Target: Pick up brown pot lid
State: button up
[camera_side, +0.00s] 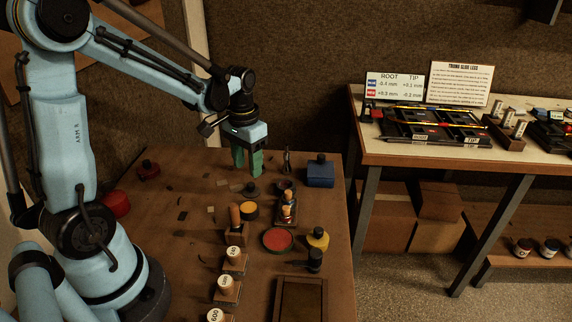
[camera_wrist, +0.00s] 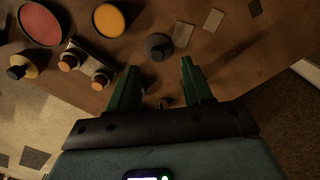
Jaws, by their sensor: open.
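A small dark round piece with a knob, which looks like the brown pot lid (camera_side: 250,188), lies on the brown bench behind the yellow pot (camera_side: 249,210). Its colour is too dim to be sure. In the wrist view a dark round piece (camera_wrist: 158,47) shows just beyond and between the fingertips, apart from them. My gripper (camera_side: 247,174) points down above the bench, close to the dark piece in the side view. Its green fingers are apart with nothing held between them, as the wrist view (camera_wrist: 158,78) shows.
Small flat patches lie on the bench's left, with some bare room.

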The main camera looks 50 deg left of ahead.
aim_at(251, 184)
jog(key=shift+w+d+f, duration=0.1)
jog(key=shift+f, duration=1.3)
jog(key=shift+d+f, duration=0.1)
jog(key=shift+f, duration=1.3)
jog(key=shift+c, duration=0.2)
grip_shut()
